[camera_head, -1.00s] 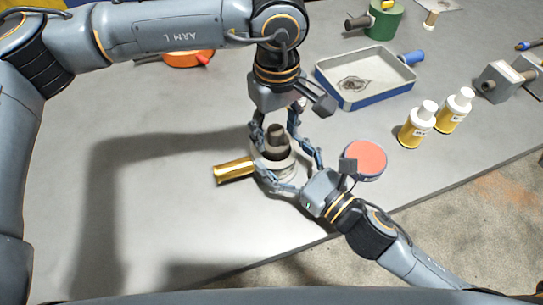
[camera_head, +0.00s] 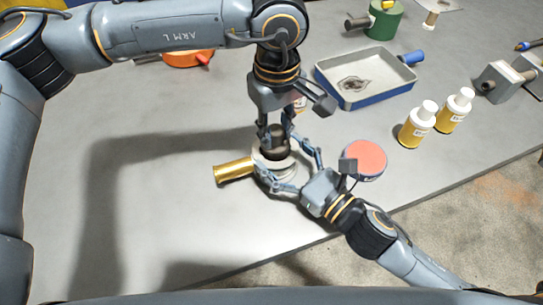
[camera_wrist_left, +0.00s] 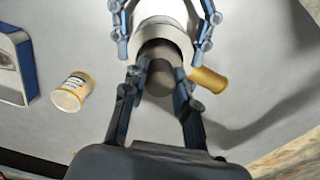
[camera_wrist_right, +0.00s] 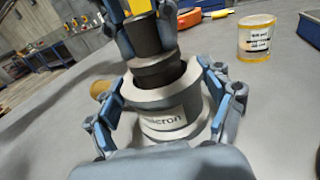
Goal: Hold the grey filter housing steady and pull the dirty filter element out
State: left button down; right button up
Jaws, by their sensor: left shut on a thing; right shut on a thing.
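The grey filter housing (camera_head: 263,164) stands upright on the table, a pale cylinder with a printed label in the right wrist view (camera_wrist_right: 165,121). The dark brown filter element (camera_wrist_right: 157,74) sits in its open top, with its upper part sticking out; it also shows in the left wrist view (camera_wrist_left: 160,76). My left gripper (camera_head: 275,138) comes from above and is shut on the element's upper part. My right gripper (camera_head: 284,160) is shut around the housing's sides from the front right. The element's lower part is hidden inside the housing.
A brass cylinder (camera_head: 234,170) lies beside the housing on the left. A red-topped round thing (camera_head: 366,159) is close to my right wrist. A yellow-labelled can (camera_wrist_right: 257,38), two bottles (camera_head: 416,127) and a blue-edged tray (camera_head: 347,92) stand farther off.

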pick_arm(q)
jog(key=shift+r, duration=0.55)
jog(key=shift+r, duration=0.3)
jog(key=shift+r, duration=1.35)
notch_tip(320, 180, up, 7)
jog(key=shift+r, duration=0.2)
dwell(0.8)
pick_arm(e)
jog(key=o, duration=1.7)
jog(key=shift+o, duration=0.2)
jog(key=shift+s, duration=0.1)
jog(key=shift+v, duration=5.95)
